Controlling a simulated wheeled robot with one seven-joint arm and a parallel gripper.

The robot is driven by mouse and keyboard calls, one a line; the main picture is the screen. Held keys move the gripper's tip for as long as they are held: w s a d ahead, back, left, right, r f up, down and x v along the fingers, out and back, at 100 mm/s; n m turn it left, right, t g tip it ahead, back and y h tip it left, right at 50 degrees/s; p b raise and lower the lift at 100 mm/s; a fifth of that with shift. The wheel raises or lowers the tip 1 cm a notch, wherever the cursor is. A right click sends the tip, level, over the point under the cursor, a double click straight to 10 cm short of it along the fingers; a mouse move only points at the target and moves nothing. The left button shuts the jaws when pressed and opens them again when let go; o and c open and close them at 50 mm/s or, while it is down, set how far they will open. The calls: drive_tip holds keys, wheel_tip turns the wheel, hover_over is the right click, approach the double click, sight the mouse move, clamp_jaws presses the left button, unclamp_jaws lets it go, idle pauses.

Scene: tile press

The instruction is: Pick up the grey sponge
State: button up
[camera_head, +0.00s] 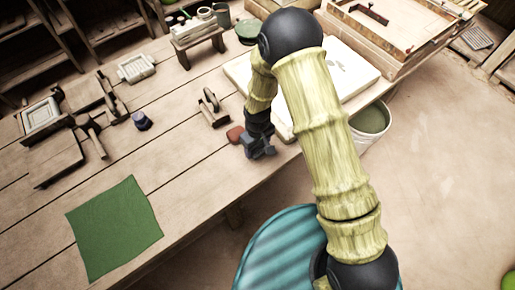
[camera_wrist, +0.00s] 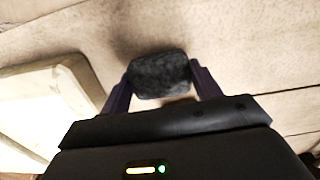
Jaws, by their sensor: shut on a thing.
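The grey sponge (camera_wrist: 160,84) is a dark, rounded block between the two fingers of my gripper (camera_wrist: 161,74) in the wrist view. The fingers are shut on its left and right sides. A soft shadow lies on the tabletop beside it; I cannot tell how far it is above the wood. In the head view my gripper (camera_head: 258,147) is low over the front edge part of the table, and the sponge is hard to tell apart from the dark fingers there.
A reddish-brown piece (camera_head: 235,135) lies left of my gripper on the wooden table (camera_head: 190,160). A pale slab (camera_head: 240,72) is behind it. A wooden tool (camera_head: 212,108), a blue jar (camera_head: 141,120) and a green cloth (camera_head: 113,228) lie further left. A bucket (camera_head: 372,120) stands beyond the table edge.

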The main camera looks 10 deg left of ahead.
wheel_tip(320, 180, up, 8)
idle(0.6)
